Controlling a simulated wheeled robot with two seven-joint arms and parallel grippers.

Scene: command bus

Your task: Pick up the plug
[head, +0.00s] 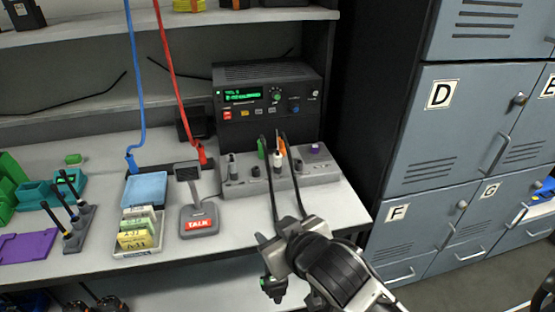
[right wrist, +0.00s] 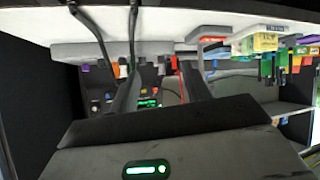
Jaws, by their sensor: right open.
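A blue plug (head: 131,162) ends a blue cable that hangs in front of the shelf, just above the back of the table. A red plug (head: 202,155) ends a red cable beside the small stand microphone. I cannot tell which one the task means. My right gripper (head: 273,143) is open, its two long dark fingers reaching over the grey holder (head: 240,188). Coloured pieces in the holder, green, white and orange, show around the fingertips. Both plugs are well left of the fingers. In the right wrist view the scene is upside down. My left gripper is not in view.
A black radio (head: 265,98) with a green display stands behind the holder. The TALK microphone (head: 197,215), a card tray (head: 143,228) and a pen stand (head: 78,230) are on the table. Blue-grey lockers (head: 430,130) stand right. Some bare table lies between the tray and pen stand.

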